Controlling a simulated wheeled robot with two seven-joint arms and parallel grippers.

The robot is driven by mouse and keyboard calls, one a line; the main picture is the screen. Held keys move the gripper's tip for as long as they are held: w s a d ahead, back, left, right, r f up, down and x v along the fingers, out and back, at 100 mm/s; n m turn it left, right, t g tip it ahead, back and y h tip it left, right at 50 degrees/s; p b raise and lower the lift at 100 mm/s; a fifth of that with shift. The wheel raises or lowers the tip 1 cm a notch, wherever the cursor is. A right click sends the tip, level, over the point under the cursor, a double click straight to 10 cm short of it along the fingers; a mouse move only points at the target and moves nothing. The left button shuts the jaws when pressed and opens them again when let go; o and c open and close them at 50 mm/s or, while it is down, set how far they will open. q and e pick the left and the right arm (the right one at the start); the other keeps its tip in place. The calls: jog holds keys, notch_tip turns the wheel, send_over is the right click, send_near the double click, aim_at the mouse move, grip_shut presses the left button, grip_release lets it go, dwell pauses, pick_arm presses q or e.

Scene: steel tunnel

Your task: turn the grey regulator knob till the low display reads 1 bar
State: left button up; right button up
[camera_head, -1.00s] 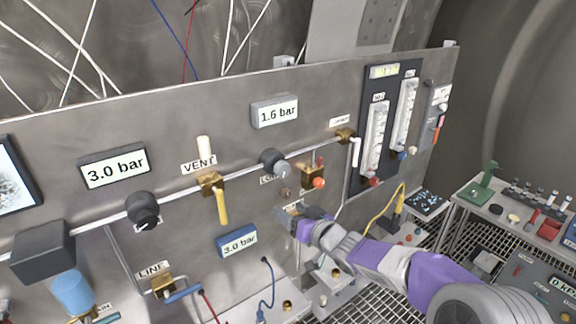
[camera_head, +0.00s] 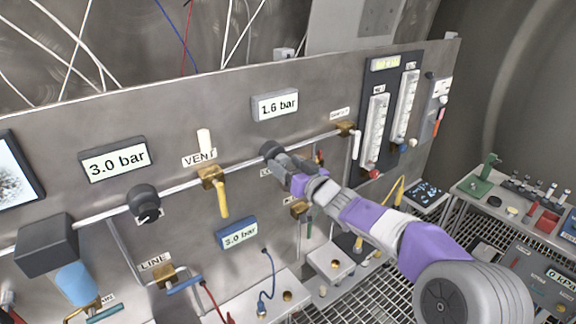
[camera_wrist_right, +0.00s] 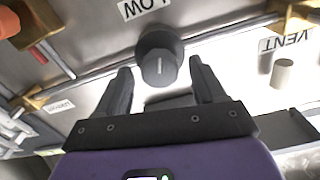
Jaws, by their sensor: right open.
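The grey regulator knob (camera_head: 270,149) sits on the pipe below the display reading 1.6 bar (camera_head: 275,105). The knob (camera_wrist_right: 160,55) also shows in the right wrist view, with a pale line on its face and a LOW label (camera_wrist_right: 146,8) beside it. My right gripper (camera_head: 284,163) is at the knob and partly covers it in the head view. In the right wrist view the fingers of the right gripper (camera_wrist_right: 160,70) are open, with their tips on either side of the knob's near edge; contact is not clear. My left gripper is not in view.
Another dark knob (camera_head: 143,202) is on the panel at left, under a 3.0 bar display (camera_head: 115,160). A yellow-handled VENT valve (camera_head: 217,190) is left of my gripper. A blue 3.0 bar gauge (camera_head: 238,233) is below. Flow tubes (camera_head: 376,135) stand at right.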

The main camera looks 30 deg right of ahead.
jog(key=c, duration=1.1)
jog(key=shift+o, duration=0.2)
jog(key=n+b, duration=0.2)
jog(key=n, duration=0.2)
jog(key=shift+f+n+b, duration=0.1)
jog(key=shift+n+b, duration=0.2)
jog(key=shift+n, duration=0.1)
jog(key=n+b, duration=0.2)
jog(key=n, duration=0.2)
jog(key=shift+n, duration=0.4)
jog(key=o, duration=1.1)
jog(key=shift+c, duration=0.2)
